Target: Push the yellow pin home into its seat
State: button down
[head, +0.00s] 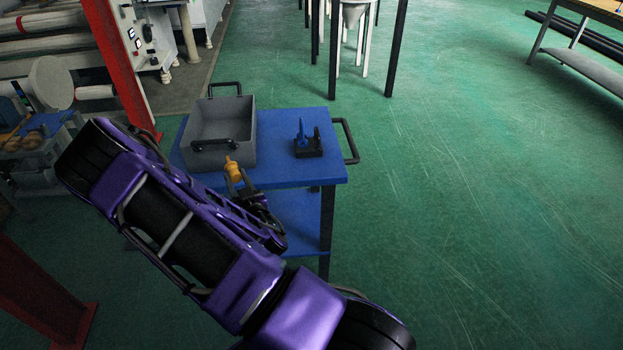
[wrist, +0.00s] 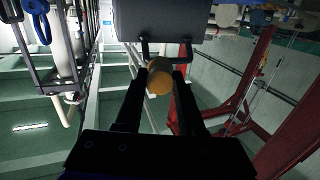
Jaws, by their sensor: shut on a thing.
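The yellow pin (head: 233,170) is held in my gripper (head: 248,195), above the near left part of the blue cart. It stands tilted in the head view, with its narrower end up. In the wrist view the yellow pin (wrist: 159,77) sits between the two dark fingers, and its round end faces the camera. A small black fixture (head: 309,150) with an upright blue piece (head: 302,131) stands on the cart, to the right of the pin and apart from it. I cannot make out a seat for the yellow pin in it.
A grey bin (head: 207,158) with black handles stands on the blue cart (head: 275,176), just behind the pin. The cart has a black handle (head: 347,140) on its right. A red post (head: 120,65) rises behind left. Green floor is open to the right.

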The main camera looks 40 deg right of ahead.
jog(key=s+d+f+m+g+h, duration=0.1)
jog(key=s+d+f+m+h, duration=0.2)
jog(key=d, duration=0.7)
jog(key=s+d+f+m+g+h, duration=0.15)
jog(key=d+f, duration=0.25)
jog(key=d, duration=0.5)
jog(key=shift+n+h, duration=0.25)
jog(key=shift+n, duration=0.1)
jog(key=shift+d+b+x, duration=0.25)
jog(key=shift+b+x, duration=0.6)
jog(key=shift+x, duration=2.05)
jog(key=shift+s+r, duration=0.15)
jog(key=shift+b, duration=0.35)
jog(key=shift+b+x, duration=1.15)
jog(key=shift+x, duration=1.3)
jog(key=shift+c, duration=2.2)
grip_release()
jog(key=shift+r, duration=0.1)
jog(key=shift+s, duration=0.1)
jog(key=v, duration=1.7)
jog(key=shift+a+p, duration=0.2)
jog(key=shift+p, duration=0.2)
